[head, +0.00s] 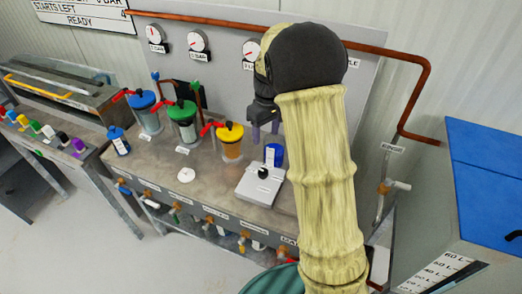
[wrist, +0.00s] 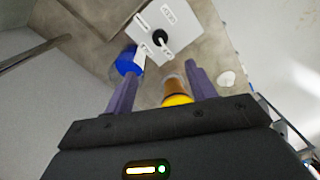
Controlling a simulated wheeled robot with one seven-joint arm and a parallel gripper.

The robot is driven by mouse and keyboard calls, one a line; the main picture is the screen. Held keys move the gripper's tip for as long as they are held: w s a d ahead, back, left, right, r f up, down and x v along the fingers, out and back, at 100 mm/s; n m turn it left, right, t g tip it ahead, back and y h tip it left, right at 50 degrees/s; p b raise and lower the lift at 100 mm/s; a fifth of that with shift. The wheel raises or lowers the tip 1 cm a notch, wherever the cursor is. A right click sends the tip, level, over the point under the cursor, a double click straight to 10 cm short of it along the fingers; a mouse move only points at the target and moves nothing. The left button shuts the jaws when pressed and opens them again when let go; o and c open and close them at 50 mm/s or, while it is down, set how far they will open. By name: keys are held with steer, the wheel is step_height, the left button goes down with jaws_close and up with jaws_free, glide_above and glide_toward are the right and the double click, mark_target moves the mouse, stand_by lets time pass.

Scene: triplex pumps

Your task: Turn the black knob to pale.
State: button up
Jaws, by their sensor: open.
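The black knob (head: 263,173) sits on top of a pale grey box (head: 255,190) on the bench. In the wrist view the knob (wrist: 159,38) is near the top, with small white labels around it on the box (wrist: 182,35). The label words are too small to read for sure, and I cannot tell which label the knob points at. My gripper (head: 265,129) is open and empty, above and behind the box in the head view. In the wrist view its two purple fingers (wrist: 162,88) are spread, with the knob beyond their tips and not touched.
A blue can (head: 274,155) stands just behind the box; it also shows in the wrist view (wrist: 127,61). A yellow-lidded jar (head: 230,141) stands left of it, then green-lidded (head: 182,120) and blue-lidded (head: 144,108) jars. A white disc (head: 186,175) lies on the bench. Gauges line the back panel.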

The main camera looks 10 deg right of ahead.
mark_target(264, 171)
steer(key=shift+r, duration=0.2)
steer(key=shift+f, duration=0.15)
steer(key=f, duration=0.5)
steer(key=f+p, duration=0.1)
steer(key=f, duration=1.1)
steer(key=shift+s+a+f, duration=0.1)
steer(key=shift+s+a, duration=0.05)
steer(key=shift+a, duration=0.15)
steer(key=c, duration=1)
steer(key=shift+d, duration=0.1)
